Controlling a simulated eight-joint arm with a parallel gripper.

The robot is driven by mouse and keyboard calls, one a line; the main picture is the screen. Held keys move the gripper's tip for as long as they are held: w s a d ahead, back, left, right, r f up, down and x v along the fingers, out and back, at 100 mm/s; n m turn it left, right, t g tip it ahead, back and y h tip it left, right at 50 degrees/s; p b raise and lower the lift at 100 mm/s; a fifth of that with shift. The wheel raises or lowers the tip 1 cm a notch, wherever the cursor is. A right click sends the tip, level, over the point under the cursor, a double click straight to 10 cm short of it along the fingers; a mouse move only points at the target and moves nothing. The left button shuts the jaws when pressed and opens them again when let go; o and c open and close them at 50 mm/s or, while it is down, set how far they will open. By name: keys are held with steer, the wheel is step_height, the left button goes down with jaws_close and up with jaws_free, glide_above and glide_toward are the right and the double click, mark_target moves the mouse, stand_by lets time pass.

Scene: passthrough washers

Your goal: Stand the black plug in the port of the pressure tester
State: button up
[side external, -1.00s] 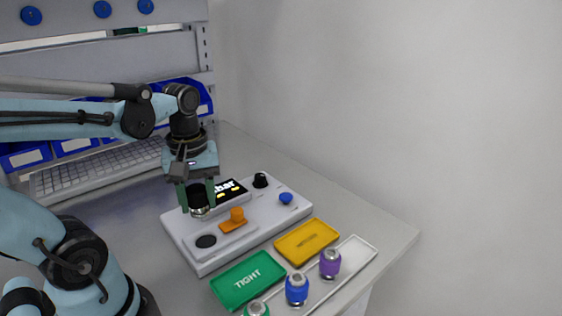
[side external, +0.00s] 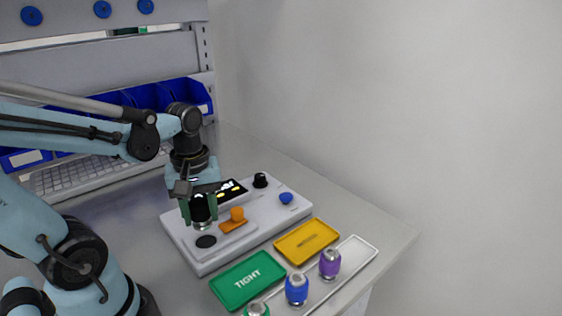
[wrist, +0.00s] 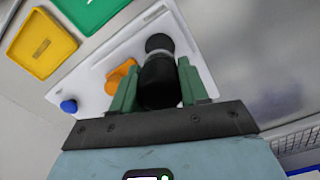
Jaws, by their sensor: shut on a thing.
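My gripper (side external: 199,207) is shut on the black plug (side external: 203,209), with green fingers on either side of its dark body. The plug looks upright, with its silvery lower end (side external: 203,225) hanging just above the pressure tester (side external: 184,250). The port, a dark round spot (side external: 206,241), lies just below and in front of the plug; a small gap shows between them. In the wrist view, the plug (wrist: 160,82) is between my fingers, and its silvery end partly overlaps the dark port (wrist: 158,42). I cannot tell exact alignment.
An orange lever (side external: 237,214) stands close right of the plug on the tester. A black knob (side external: 260,180) and blue button (side external: 286,198) are farther back. Green (side external: 236,288) and yellow (side external: 307,240) trays and a clear tray with coloured fittings (side external: 330,262) lie in front.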

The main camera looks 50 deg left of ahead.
mark_target(204, 227)
steer(key=shift+f, duration=0.15)
stand_by(0.4)
steer(key=shift+f, duration=0.85)
steer(key=shift+f, duration=0.2)
steer(key=shift+f, duration=0.4)
steer(key=shift+f, duration=0.15)
stand_by(0.5)
steer(key=shift+f, duration=0.55)
stand_by(0.4)
steer(key=o, duration=1.3)
steer(key=shift+d, duration=0.1)
steer(key=shift+w, duration=0.1)
